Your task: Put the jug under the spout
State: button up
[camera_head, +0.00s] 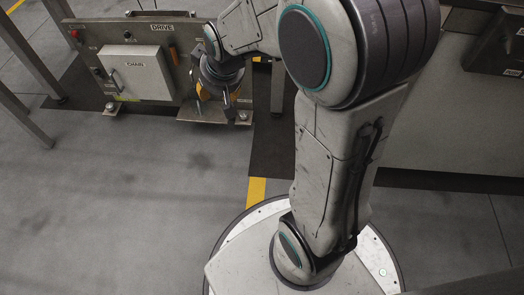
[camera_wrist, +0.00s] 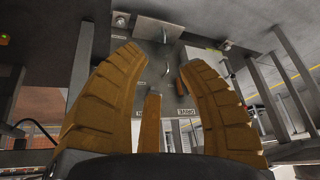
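My gripper (camera_head: 217,98) hangs in front of the grey panel (camera_head: 88,50) marked DRIVE, above a small metal ledge (camera_head: 187,117) low on its front. In the wrist view my gripper (camera_wrist: 160,58) has its yellow-brown fingers spread apart, with nothing seen between them. A third finger (camera_wrist: 152,122) shows between the two large ones. I cannot make out a jug in either view. A small metal fitting (camera_wrist: 165,36) stands out by the ledge in the wrist view; I cannot tell whether it is the spout. My wrist and fingers hide part of the panel in the head view.
A pale box (camera_head: 136,72) marked CHAIN juts from the panel. An orange handle (camera_head: 173,54) is right of it. Bolted feet (camera_head: 110,108) stick out at the panel's base. Metal legs (camera_head: 40,50) stand at left. The floor (camera_head: 130,190) in front is clear.

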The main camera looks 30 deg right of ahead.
jog(key=s+g, duration=0.3)
jog(key=s, duration=1.8)
jog(key=shift+s+r, duration=0.2)
jog(key=shift+r, duration=0.2)
jog(key=shift+a, duration=0.1)
